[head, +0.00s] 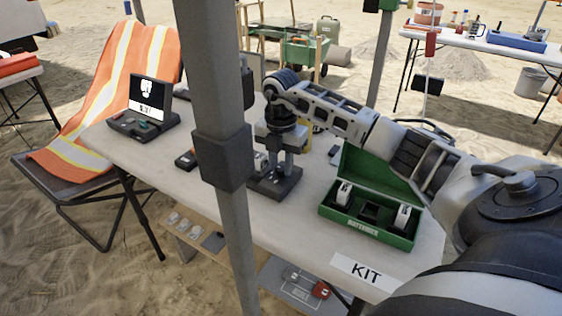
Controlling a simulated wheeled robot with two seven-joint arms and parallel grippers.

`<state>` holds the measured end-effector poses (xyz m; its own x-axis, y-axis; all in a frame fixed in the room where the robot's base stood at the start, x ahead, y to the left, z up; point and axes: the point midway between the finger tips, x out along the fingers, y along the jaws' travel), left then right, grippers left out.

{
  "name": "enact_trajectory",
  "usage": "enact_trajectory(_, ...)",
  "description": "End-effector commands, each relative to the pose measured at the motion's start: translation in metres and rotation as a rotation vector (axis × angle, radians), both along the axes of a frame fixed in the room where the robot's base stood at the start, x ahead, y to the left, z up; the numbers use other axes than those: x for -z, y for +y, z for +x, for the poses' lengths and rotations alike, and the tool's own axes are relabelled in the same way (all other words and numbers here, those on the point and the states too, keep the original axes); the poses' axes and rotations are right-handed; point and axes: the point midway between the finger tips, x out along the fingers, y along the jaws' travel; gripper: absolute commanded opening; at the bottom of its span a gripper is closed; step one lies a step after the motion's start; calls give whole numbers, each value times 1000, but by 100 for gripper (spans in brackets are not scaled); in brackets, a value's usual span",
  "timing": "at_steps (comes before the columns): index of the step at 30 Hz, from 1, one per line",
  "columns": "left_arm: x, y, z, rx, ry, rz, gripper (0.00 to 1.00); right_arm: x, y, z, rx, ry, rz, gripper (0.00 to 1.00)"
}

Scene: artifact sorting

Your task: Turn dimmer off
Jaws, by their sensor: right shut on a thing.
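A dark, low box (275,184), which looks like the dimmer, sits on the white table (310,225) just right of the grey pole. My right gripper (276,170) points straight down at its top. Its fingers are shut on a small part there, which looks like the dimmer's knob. The fingers hide most of this part, and its setting cannot be read. My left gripper is not in view.
A grey pole (225,160) stands in front of the table. An open black case with a lit screen (147,105) stands at the left end.

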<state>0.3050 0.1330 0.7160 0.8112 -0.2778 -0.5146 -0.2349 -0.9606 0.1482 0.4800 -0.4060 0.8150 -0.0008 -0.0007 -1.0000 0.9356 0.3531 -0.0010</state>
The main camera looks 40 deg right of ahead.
Motion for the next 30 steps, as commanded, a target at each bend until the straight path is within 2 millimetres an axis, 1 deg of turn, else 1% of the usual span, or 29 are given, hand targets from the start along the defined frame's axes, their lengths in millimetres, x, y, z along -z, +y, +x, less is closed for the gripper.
enact_trajectory(5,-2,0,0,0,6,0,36,-3,-1,0,-121,0,0,2)
enact_trajectory(14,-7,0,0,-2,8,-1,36,-3,-1,1,-400,-2,0,2)
enact_trajectory(30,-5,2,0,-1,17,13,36,-2,-1,1,-912,-3,0,2)
